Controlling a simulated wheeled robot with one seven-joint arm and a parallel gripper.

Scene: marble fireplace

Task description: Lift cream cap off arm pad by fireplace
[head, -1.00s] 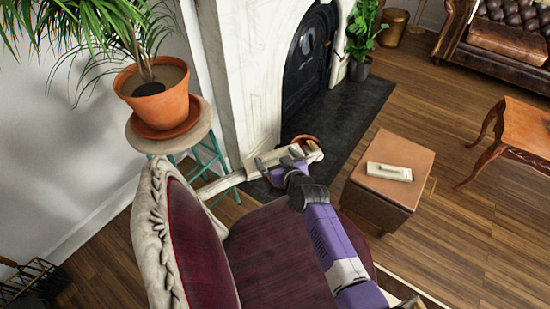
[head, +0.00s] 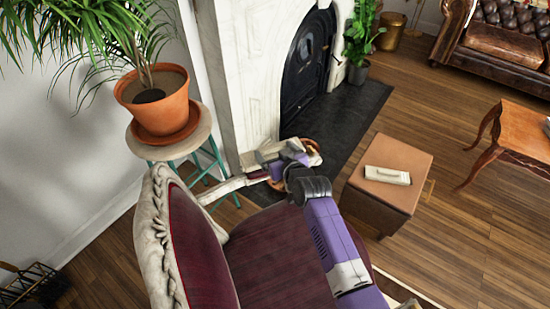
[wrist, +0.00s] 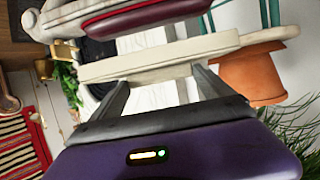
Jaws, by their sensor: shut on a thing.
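The cream cap (wrist: 160,62) is a long pale slab, held across the fingers of my gripper (wrist: 155,85) in the wrist view. In the head view my gripper (head: 272,160) is above the armchair's far arm, and the cap's end (head: 314,158) shows beside it. The burgundy arm pad (head: 257,176) is bare at its left part; my gripper hides the rest. In the wrist view the pad (wrist: 150,17) lies beyond the cap, with a visible gap between them.
The marble fireplace (head: 252,70) stands just behind the chair arm. A potted plant (head: 155,98) on a stool (head: 200,130) is at left. A brown ottoman (head: 390,155) with a beige object (head: 388,175) is at right. Open wood floor lies beyond.

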